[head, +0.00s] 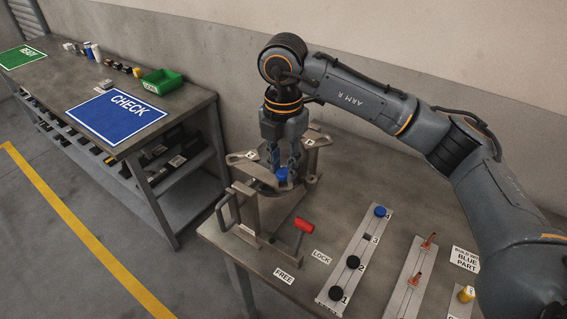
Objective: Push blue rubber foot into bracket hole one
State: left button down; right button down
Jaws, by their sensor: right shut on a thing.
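My right gripper (283,160) points down over the fixture and is shut on a blue rubber foot (282,175). The foot is low between the fingertips, at the near side of the metal bracket (242,158). The bracket has ears with small number labels at its left and far right. The hole under the foot is hidden, so I cannot tell whether the foot touches it or sits in it. My left gripper is not in view.
A red-handled lever (304,226) stands in front of the fixture, near LOCK and FREE labels. A numbered strip (340,277) holds two black feet and a blue one (380,211). A second bench (60,80) is at left, across a floor gap.

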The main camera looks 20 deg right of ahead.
aim_at(283, 172)
jog(key=shift+b, duration=0.3)
dwell(0.7)
jog(key=shift+f+b, duration=0.85)
jog(key=shift+f, duration=0.25)
jog(key=c, duration=1)
grip_release()
jog(key=shift+r, duration=0.1)
notch_tip(283, 172, up, 12)
